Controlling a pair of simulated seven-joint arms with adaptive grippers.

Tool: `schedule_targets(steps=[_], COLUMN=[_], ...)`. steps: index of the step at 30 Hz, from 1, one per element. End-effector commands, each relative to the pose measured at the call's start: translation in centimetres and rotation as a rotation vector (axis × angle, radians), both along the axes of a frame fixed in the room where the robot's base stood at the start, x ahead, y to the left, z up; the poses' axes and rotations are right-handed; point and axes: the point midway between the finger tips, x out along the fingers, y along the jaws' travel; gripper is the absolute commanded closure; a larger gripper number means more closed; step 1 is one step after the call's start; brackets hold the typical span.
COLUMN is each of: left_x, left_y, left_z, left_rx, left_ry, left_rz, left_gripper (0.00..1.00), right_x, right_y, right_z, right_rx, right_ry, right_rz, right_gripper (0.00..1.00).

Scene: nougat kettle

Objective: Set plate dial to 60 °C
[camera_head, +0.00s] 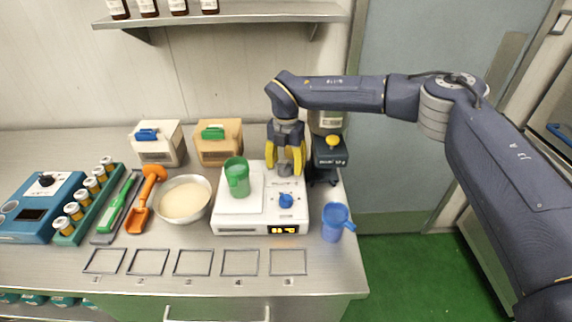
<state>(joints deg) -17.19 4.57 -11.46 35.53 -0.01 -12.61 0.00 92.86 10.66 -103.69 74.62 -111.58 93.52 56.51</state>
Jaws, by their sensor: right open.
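The white hot plate (263,212) stands near the right end of the metal bench. Its blue dial (286,200) is on the right part of its top, and a lit orange display (284,230) is on its front; the digits are too small to read surely. A green beaker (237,178) stands on the plate's left part. My right gripper (286,171), with yellow fingers, points down above the back right of the plate, behind and above the dial. It is open and apart from the dial. My left gripper is not in view.
A blue jug (336,222) stands right of the plate, near the bench edge. A bowl of pale powder (184,199) is close on the left. A dark device with a yellow knob (331,150) stands behind right. Marked squares (239,263) in front are empty.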

Motion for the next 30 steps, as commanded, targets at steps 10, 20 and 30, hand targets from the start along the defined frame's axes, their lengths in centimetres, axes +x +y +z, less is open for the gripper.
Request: schedule_targets(steps=[10, 20, 30], left_x=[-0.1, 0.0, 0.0], left_y=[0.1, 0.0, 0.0], left_z=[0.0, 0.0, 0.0], left_rx=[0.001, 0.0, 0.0], left_ry=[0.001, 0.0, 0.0], left_rz=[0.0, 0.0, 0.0], left_gripper=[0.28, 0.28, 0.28], right_x=[0.1, 0.1, 0.1], right_y=[0.0, 0.0, 0.0], right_z=[2.5, 8.2, 11.6], right_rx=[0.002, 0.0, 0.0], right_ry=[-0.004, -0.004, -0.001], right_rz=[-0.001, 0.0, 0.0], right_gripper=[0.43, 0.43, 0.43])
